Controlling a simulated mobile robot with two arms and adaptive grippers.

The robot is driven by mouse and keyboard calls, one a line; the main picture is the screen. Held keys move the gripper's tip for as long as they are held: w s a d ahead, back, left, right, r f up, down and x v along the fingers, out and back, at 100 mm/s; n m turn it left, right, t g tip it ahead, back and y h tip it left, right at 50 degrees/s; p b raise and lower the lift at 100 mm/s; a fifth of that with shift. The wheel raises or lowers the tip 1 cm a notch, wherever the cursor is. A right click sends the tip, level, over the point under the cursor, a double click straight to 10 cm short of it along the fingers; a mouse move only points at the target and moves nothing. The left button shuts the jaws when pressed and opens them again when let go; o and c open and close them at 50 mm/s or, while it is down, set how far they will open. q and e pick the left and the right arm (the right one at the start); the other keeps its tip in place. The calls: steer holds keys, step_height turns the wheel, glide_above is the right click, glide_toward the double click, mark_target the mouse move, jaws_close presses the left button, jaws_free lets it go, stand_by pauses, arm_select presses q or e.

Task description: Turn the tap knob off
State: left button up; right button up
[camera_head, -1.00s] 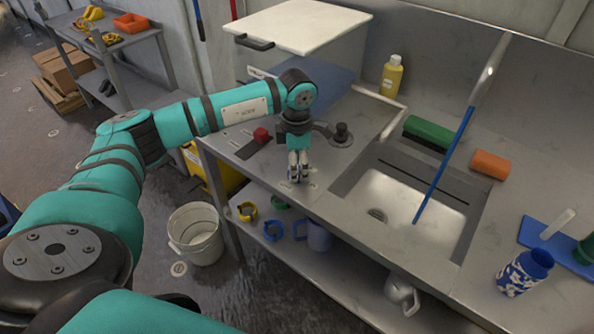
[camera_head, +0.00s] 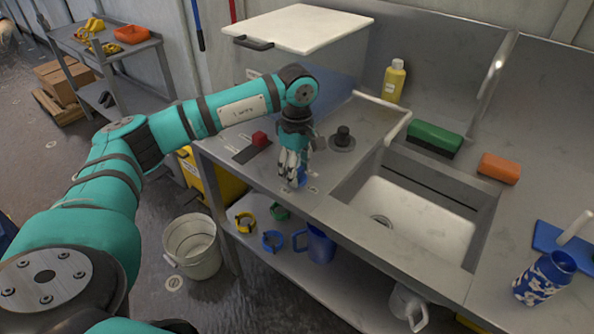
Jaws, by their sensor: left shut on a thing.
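My left gripper (camera_head: 291,180) points down at the front of the steel counter, left of the sink. It is shut on a small blue piece, the tap knob (camera_head: 302,176), which is mostly hidden by the fingers. My right gripper is not in view.
Right lie a green brush (camera_head: 434,138), orange block (camera_head: 499,168) and blue patterned cup (camera_head: 544,278). A bucket (camera_head: 192,247) stands on the floor.

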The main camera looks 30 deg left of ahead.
arm_select(q)
steer(key=shift+r, duration=0.1)
stand_by(0.5)
steer(key=o, duration=1.2)
steer(key=shift+c, duration=0.2)
step_height(320, 180, up, 12)
